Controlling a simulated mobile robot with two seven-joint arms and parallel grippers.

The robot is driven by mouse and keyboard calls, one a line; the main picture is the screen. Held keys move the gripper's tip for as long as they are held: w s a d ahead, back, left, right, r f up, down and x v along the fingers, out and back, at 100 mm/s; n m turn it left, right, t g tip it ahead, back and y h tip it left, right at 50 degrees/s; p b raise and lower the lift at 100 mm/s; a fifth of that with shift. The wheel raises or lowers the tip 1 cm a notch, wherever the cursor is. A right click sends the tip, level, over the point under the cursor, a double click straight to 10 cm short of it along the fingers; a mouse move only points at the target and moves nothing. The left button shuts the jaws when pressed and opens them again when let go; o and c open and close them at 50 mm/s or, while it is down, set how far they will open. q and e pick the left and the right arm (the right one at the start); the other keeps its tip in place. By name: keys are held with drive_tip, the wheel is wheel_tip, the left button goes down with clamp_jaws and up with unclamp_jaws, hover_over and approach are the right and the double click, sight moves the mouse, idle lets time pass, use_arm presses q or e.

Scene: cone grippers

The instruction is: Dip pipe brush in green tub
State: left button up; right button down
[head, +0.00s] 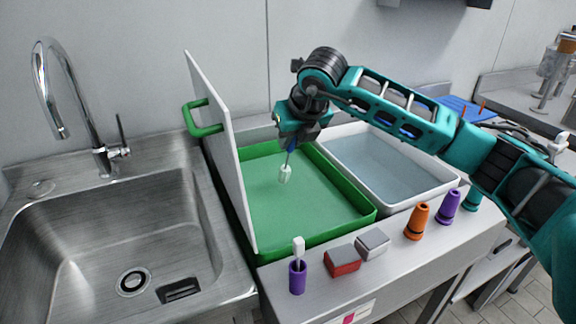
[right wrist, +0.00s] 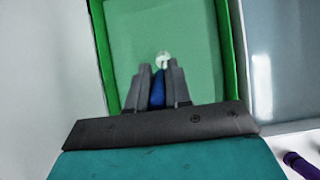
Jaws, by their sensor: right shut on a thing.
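The green tub (head: 318,226) stands right of the sink and holds green liquid; its rim also shows in the right wrist view (right wrist: 232,50). My right gripper (head: 292,142) is above the tub, shut on the blue handle of the pipe brush (head: 285,174). The brush hangs down, its pale head over the tub; I cannot tell whether it touches the liquid. In the right wrist view the gripper (right wrist: 160,80) holds the blue handle between its fingers, and the round white brush head (right wrist: 163,60) shows past them. My left gripper is not in view.
A white board with a green handle (head: 205,118) stands upright at the tub's left side. A white tub (head: 385,172) is at right. In front stand a purple holder with a white brush (head: 298,275), a red sponge (head: 342,261), a grey sponge (head: 373,244) and an orange cone (head: 417,221).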

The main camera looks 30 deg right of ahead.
drive_tip(key=shift+r+p, duration=1.5)
drive_tip(key=shift+r, duration=1.45)
drive_tip(key=shift+r+p, duration=1.2)
drive_tip(key=shift+r, duration=0.85)
drive_tip(key=shift+s+f, duration=0.1)
